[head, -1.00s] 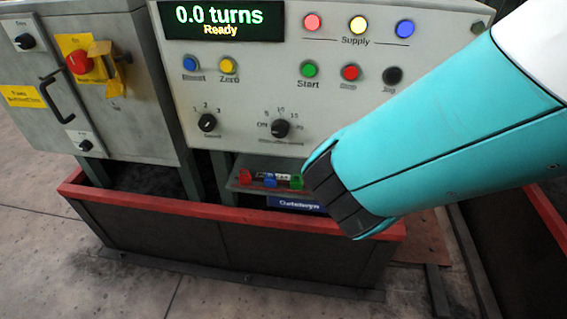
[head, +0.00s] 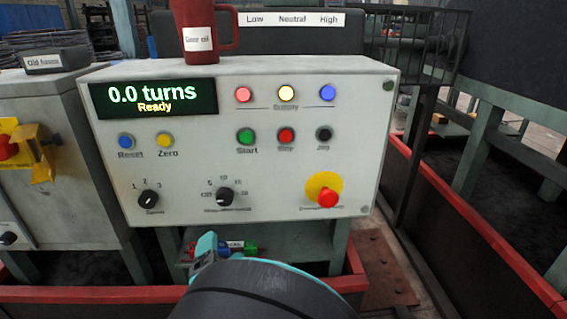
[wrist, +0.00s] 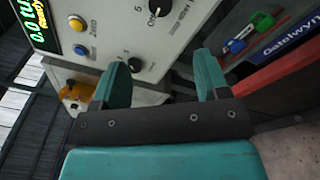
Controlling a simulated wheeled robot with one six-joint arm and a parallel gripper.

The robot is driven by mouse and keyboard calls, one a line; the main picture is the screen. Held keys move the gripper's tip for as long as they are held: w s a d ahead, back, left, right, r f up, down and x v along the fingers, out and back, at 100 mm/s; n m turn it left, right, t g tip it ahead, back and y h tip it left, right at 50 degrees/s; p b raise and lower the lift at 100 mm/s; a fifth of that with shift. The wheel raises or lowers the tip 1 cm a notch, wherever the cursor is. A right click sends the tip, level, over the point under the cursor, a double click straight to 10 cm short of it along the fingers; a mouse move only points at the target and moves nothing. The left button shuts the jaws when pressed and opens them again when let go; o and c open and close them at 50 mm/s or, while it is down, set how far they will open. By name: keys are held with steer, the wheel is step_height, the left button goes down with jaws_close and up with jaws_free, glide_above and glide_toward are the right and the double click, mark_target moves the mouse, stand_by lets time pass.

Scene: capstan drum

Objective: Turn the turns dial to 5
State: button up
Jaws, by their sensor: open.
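The turns dial (head: 225,197) is a black knob low on the pale control panel, with a scale that includes 5, 10 and 15. Its exact pointer setting is too small to tell. In the wrist view the dial (wrist: 158,8) is at the top edge, beside a printed 5. My gripper (wrist: 163,78) is open and empty, with its teal fingers apart. It is apart from the dial. In the head view my gripper (head: 205,246) shows only partly, below the panel's lower edge, with my arm hiding the rest. The display (head: 153,99) reads 0.0 turns, Ready.
A speed dial (head: 148,198) is left of the turns dial. A red emergency button (head: 327,196) is on the right. Start (head: 247,136), stop (head: 286,135) and other buttons sit above. A red mug (head: 198,30) stands on top. A shelf with small coloured items is below.

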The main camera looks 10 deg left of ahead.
mark_target(224, 201)
steer(key=p+x, duration=0.2)
steer(key=x, duration=1.3)
steer(key=shift+w+d+f+p, duration=0.1)
steer(key=shift+w+p, duration=0.05)
steer(key=shift+p, duration=0.25)
steer(key=c, duration=0.9)
